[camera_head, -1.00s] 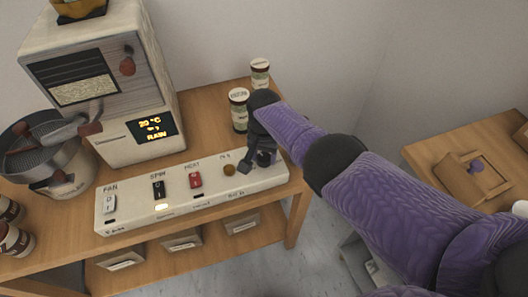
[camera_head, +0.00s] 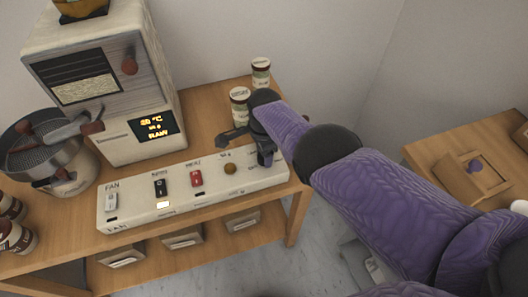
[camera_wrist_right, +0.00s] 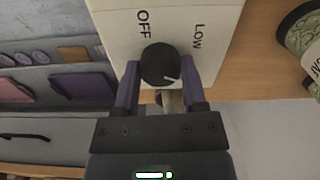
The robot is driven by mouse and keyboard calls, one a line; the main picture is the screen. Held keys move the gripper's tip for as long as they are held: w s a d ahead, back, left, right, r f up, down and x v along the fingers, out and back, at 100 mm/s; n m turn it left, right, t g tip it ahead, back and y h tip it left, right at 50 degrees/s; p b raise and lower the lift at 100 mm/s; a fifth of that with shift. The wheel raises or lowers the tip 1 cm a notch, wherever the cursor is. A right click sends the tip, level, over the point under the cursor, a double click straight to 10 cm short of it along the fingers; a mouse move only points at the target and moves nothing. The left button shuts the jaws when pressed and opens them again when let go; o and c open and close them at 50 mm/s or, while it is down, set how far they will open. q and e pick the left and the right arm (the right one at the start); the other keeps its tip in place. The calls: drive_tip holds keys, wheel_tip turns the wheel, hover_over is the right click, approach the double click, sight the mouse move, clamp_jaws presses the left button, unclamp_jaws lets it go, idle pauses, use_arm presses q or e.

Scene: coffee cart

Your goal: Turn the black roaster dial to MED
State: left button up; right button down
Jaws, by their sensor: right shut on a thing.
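The black roaster dial (camera_wrist_right: 160,64) is a round knob with a short white mark, on the cream control panel (camera_head: 130,212). In the right wrist view, the mark points to the lower right; the words OFF and LOW are printed above the dial, and no MED label is readable. My right gripper (camera_wrist_right: 162,78) is shut on the dial, with a purple finger on each side. In the head view, my right gripper (camera_head: 264,158) is at the panel's right end and mostly hides the dial. My left gripper is not in view.
The panel also has a white fan switch (camera_head: 111,202), a black switch (camera_head: 160,188), a red switch (camera_head: 196,179) and a brown knob (camera_head: 230,168). The roaster (camera_head: 105,85) stands behind it. Two jars (camera_head: 239,106) stand close behind my right gripper.

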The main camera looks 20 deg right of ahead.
drive_tip(key=shift+r+m, duration=0.1)
drive_tip(key=shift+m, duration=0.5)
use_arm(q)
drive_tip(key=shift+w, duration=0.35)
use_arm(e)
drive_tip(key=shift+d, duration=0.1)
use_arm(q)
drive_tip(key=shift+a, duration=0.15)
use_arm(e)
drive_tip(key=shift+w+m, duration=0.1)
drive_tip(key=shift+m, duration=0.2)
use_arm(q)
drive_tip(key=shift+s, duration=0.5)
use_arm(e)
drive_tip(key=shift+c, duration=0.7)
unclamp_jaws()
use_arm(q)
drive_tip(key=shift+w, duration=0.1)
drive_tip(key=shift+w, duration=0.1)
